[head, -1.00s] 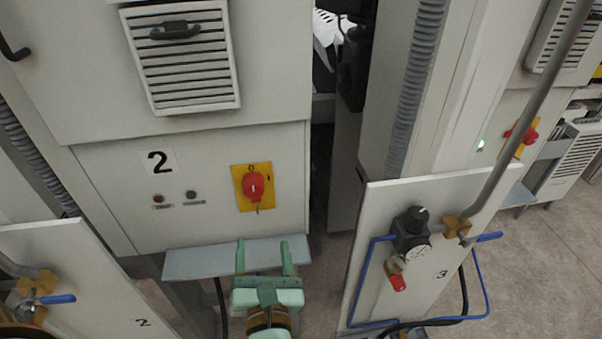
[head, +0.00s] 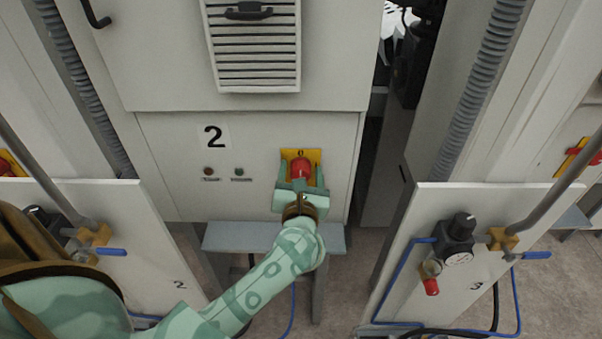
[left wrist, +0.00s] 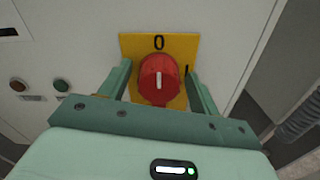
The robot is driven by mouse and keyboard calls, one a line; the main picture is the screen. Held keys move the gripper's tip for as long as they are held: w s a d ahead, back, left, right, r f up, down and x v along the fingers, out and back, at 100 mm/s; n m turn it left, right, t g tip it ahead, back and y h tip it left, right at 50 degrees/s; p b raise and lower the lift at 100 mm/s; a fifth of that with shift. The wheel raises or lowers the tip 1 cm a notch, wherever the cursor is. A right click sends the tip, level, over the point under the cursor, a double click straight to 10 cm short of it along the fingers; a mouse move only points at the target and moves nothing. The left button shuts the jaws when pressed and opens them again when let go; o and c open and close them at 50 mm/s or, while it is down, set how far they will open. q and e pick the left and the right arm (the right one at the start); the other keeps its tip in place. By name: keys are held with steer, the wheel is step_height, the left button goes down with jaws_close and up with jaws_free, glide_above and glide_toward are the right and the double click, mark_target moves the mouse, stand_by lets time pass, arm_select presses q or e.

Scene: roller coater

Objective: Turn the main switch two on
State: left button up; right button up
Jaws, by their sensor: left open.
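The main switch two is a red rotary knob (head: 301,168) on a yellow plate (head: 317,157), on the grey cabinet panel marked 2. A 1 shows at the plate's right edge. My left gripper (head: 301,180) is open, with one finger on each side of the knob; it also shows in the left wrist view (left wrist: 159,85). I cannot tell whether the fingers touch the knob. My right gripper is not in view.
A red lamp (head: 208,171) and a green lamp (head: 239,172) sit left of the switch. A grey ledge (head: 222,238) juts out below. White panels stand on both sides; the right one (head: 405,275) carries a gauge (head: 459,258) and blue hose.

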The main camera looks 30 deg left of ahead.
arm_select(q)
steer(key=c, duration=1)
